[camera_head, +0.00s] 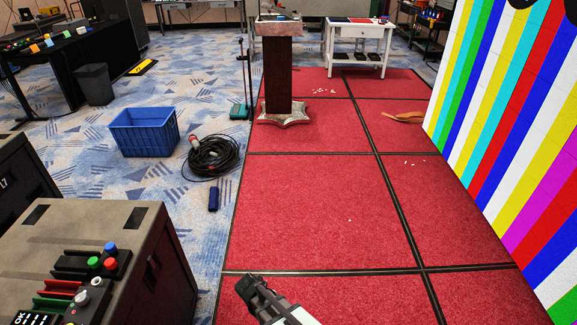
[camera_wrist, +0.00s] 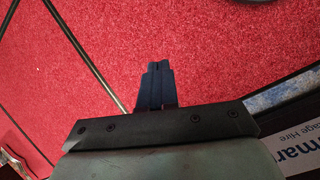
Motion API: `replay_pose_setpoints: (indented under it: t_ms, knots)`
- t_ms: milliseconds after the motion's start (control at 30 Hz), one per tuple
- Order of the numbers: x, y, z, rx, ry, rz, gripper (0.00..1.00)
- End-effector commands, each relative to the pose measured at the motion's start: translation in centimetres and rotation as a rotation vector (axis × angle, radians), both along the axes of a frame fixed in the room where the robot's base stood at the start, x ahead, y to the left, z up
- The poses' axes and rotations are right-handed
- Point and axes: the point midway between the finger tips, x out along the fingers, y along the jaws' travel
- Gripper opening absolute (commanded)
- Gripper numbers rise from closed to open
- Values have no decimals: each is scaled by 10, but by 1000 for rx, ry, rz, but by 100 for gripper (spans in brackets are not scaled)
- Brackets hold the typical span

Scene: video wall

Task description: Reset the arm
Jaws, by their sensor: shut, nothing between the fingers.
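My gripper (camera_head: 249,286) shows at the bottom centre of the head view, low over the front of the red floor panels. In the wrist view my gripper (camera_wrist: 159,68) has its two dark fingers pressed together with nothing between them.
A grey case (camera_head: 95,230) with coloured buttons stands at the lower left. A blue crate (camera_head: 145,135), a coiled black cable (camera_head: 212,157) and a lectern (camera_head: 278,75) are farther back. The colour-striped video wall (camera_head: 510,110) is on the right. The red floor (camera_head: 310,210) between is mostly clear.

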Motion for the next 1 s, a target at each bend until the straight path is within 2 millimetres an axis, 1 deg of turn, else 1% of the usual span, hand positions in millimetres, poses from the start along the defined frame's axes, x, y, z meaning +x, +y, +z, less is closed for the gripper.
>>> replay_pose_setpoints:
  t_ms: [33,200,367,500,600,733,900,1000]
  knots:
    - [-9,-22,-8,0,16,-59,0]
    - [-36,-75,-31,8,62,-253,0]
    - [-69,-119,-49,13,105,-437,0]
    - [-101,-150,-62,15,142,-600,0]
    - [-125,-169,-69,16,168,-719,0]
    - [-158,-189,-76,15,204,-871,0]
    - [-195,-204,-82,12,243,-1039,0]
    - [-209,-209,-84,10,257,-1107,0]
